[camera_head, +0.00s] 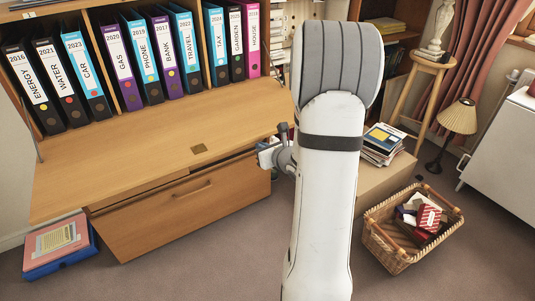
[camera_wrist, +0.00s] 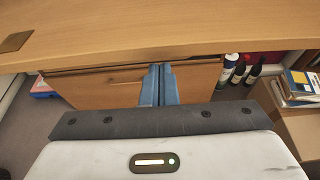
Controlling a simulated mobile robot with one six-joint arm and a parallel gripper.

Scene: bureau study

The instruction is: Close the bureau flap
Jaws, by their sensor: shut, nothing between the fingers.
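The bureau flap (camera_head: 150,160) is a wide wooden board. It lies open and roughly level in front of the shelf of binders, with a small brass plate (camera_head: 199,148) near its front edge. My gripper (camera_wrist: 158,70) is shut and empty. In the wrist view its blue-grey fingertips are just by the front edge of the flap (camera_wrist: 200,25), in front of the drawer; I cannot tell whether they touch it. In the head view my white arm hides most of the gripper and the flap's right end.
A drawer (camera_head: 185,215) below the flap is slightly open. Blue and pink box files (camera_head: 60,245) lie on the floor at left. A wicker basket (camera_head: 400,250), a low box with books (camera_head: 383,143) and a lamp (camera_head: 459,117) stand at right. Bottles (camera_wrist: 238,72) stand beyond the drawer.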

